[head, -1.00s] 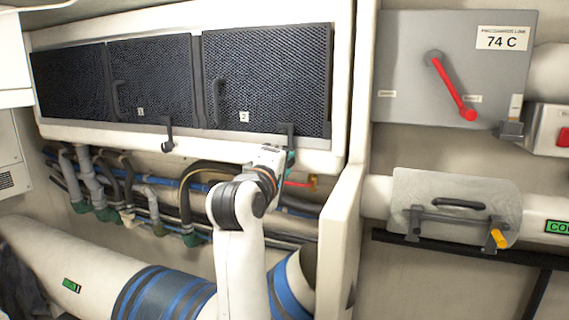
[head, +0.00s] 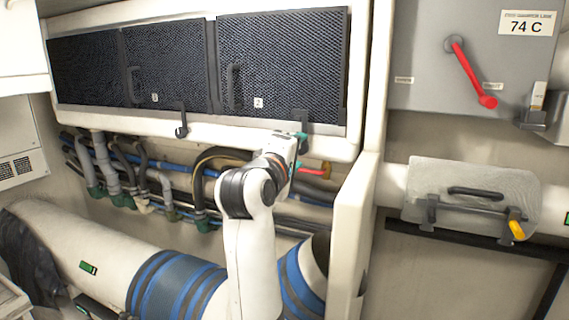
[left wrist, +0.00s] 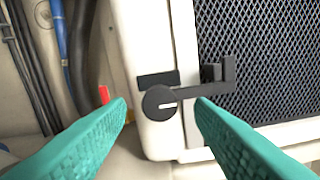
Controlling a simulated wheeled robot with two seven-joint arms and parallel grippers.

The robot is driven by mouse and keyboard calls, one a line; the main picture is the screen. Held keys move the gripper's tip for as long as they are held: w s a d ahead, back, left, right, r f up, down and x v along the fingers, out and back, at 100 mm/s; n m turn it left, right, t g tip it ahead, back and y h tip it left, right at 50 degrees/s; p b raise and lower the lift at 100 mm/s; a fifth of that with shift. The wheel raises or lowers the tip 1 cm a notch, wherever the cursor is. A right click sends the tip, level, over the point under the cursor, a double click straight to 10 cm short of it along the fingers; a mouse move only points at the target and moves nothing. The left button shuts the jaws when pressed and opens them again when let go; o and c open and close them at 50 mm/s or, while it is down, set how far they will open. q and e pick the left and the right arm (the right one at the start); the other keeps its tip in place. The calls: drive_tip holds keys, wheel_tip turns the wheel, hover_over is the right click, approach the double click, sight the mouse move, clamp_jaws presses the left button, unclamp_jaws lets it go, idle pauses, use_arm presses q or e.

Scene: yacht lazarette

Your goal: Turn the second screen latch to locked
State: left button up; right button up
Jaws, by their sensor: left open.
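The second screen (head: 283,65) is a dark mesh panel marked 2, the rightmost of the row. Its black latch (head: 301,118) sits at its lower right edge, partly hidden by my left gripper (head: 299,136). In the left wrist view the latch (left wrist: 160,101) has a round pivot on the white frame and a lever reaching right over the screen's edge, with a bent tip. My left gripper (left wrist: 163,106) is open, with teal fingers on either side of the pivot. I cannot tell whether they touch it. My right gripper is not in view.
Another latch (head: 181,131) is on the frame to the left. Pipes and hoses (head: 150,185) run below the screens. A white partition (head: 352,230) stands right of my left arm. Further right are a red lever (head: 470,72) and a clear cover (head: 472,200).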

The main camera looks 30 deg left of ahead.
use_arm(q)
drive_tip(key=s+b, duration=0.2)
drive_tip(key=s, duration=0.8)
drive_tip(key=shift+s+d, duration=0.3)
drive_tip(key=shift+s, duration=0.1)
